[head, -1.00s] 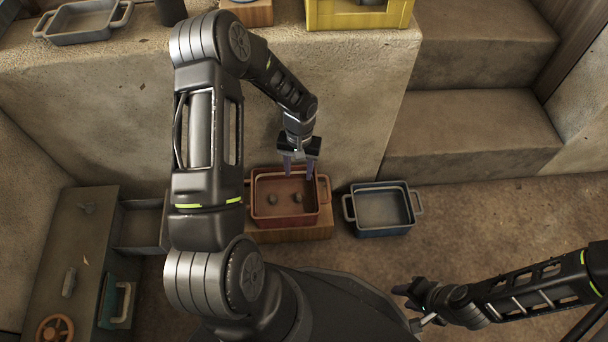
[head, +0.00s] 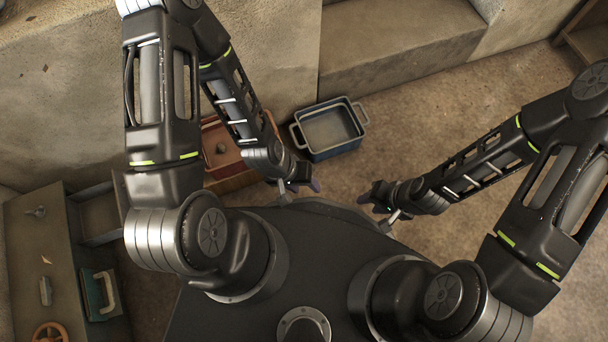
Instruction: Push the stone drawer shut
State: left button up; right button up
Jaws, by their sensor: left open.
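An open grey drawer-like box (head: 99,214) sticks out from the right side of a dark cabinet (head: 35,245) at the lower left. I take it for the stone drawer; its inside looks empty, and my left arm partly hides its right end. My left gripper (head: 303,186) is open and empty, well to the right of the drawer, above my base's front edge. My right gripper (head: 372,194) hangs just right of the left one, far from the drawer; its finger gap is unclear.
A red tray (head: 222,135) with a stone (head: 221,149) sits on a wooden block, mostly behind my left arm. A blue tray (head: 330,130) stands on the floor. A green handled piece (head: 99,294) and an orange wheel (head: 50,332) are at the cabinet. Stone steps rise behind.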

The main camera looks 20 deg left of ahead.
aim_at(98, 214)
jog(key=u, duration=2.6)
jog(key=j+z, duration=0.3)
jog(key=i+j, duration=0.1)
jog(key=j, duration=0.15)
jog(key=i+j, duration=0.1)
jog(key=j, duration=0.15)
